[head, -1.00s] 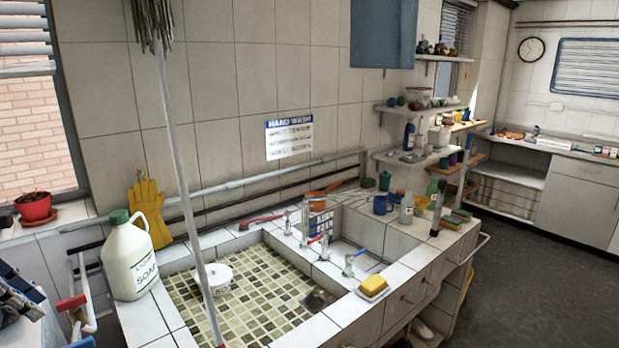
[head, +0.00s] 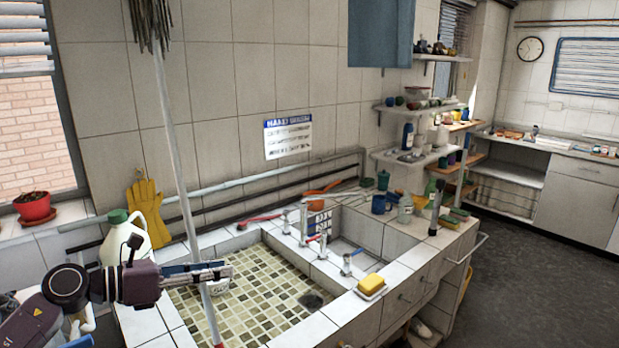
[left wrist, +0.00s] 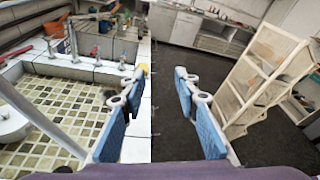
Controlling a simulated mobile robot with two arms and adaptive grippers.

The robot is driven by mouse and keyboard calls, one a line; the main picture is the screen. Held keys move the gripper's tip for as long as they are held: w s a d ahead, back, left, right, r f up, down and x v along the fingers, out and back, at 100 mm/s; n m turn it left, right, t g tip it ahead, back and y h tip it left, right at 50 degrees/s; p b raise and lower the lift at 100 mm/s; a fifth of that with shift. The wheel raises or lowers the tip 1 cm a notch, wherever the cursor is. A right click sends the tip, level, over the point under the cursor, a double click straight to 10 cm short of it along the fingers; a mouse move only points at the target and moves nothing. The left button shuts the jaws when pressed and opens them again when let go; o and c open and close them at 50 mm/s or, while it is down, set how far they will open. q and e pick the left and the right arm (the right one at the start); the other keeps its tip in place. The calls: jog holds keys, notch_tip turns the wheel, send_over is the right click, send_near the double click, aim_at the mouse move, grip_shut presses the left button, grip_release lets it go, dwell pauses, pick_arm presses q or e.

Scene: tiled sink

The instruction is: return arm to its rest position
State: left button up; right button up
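My left arm comes in from the left in the head view, with its gripper (head: 228,270) above the left part of the tiled sink (head: 262,300). In the left wrist view my left gripper (left wrist: 160,110) has its two blue-padded fingers well apart, with nothing between them. In the head view the gripper crosses in front of the mop's pale pole (head: 177,170); in the left wrist view a pale pole (left wrist: 45,120) runs outside the fingers. My right gripper is not in view.
Taps (head: 304,225) and a yellow sponge (head: 371,283) stand right of the basin. Open floor (head: 530,280) lies at the right. A shelf rack (left wrist: 262,75) shows in the left wrist view.

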pick_arm(q)
jog(key=d+r+n+t+h, duration=0.2)
jog(key=d+n+t, duration=0.2)
jog(key=d+n, duration=0.1)
jog(key=s+a+f+n+t+y, duration=0.1)
jog(key=s+a+f+n+y, duration=0.2)
jog(key=f+n+y, duration=0.5)
jog(key=s+a+f+n+y, duration=0.3)
jog(key=f+n, duration=0.1)
jog(key=n, duration=0.8)
jog(key=s+a+f+n+t+y, duration=0.1)
jog(key=s+a+f+n+y, duration=0.4)
jog(key=n, duration=0.4)
jog(key=s+d+f+n+g, duration=0.2)
jog(key=s+f+n+g, duration=0.15)
jog(key=s+f, duration=0.4)
jog(key=s+d+f+n+g+h, duration=0.15)
jog(key=s+f+g, duration=0.25)
jog(key=s, duration=0.6)
jog(key=s+d+f+n+g, duration=0.25)
jog(key=s+f+g, duration=0.2)
jog(key=s, duration=0.45)
notch_tip(320, 180, down, 27)
jog(key=s+a, duration=0.1)
jog(key=s, duration=0.1)
jog(key=s+a+f+g, duration=0.1)
jog(key=s+a+f, duration=0.2)
jog(key=s+f, duration=1.3)
jog(key=shift+s+g+b, duration=0.3)
jog(key=shift+s+b, duration=0.1)
